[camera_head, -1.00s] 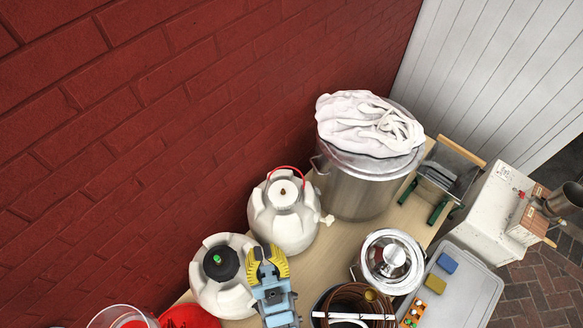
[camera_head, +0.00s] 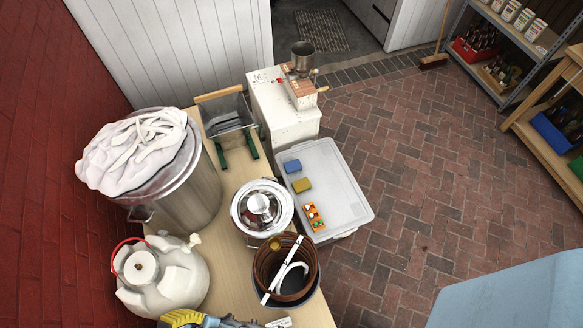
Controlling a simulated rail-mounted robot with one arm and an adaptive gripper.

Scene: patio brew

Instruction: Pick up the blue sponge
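The blue sponge (camera_head: 292,166) is a small block lying on the grey-white lid of a plastic bin (camera_head: 345,205), near its upper left corner. It is uncovered and nothing touches it from above. A yellow block (camera_head: 302,185) lies just below it, and an orange piece with small round parts (camera_head: 314,217) lies lower down the lid. My gripper (camera_head: 182,319), with yellow fingers, shows only partly at the bottom edge, well below and left of the sponge. Its fingertips are cut off or too small to read, so its opening cannot be told.
A steel pot with lid (camera_head: 262,208) and a brown coil in a pot (camera_head: 287,268) stand on the wooden table (camera_head: 232,183) left of the bin. A large steel kettle (camera_head: 203,190), white keg (camera_head: 163,277) and white box with a mill (camera_head: 285,110) stand nearby. Brick floor is open at right.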

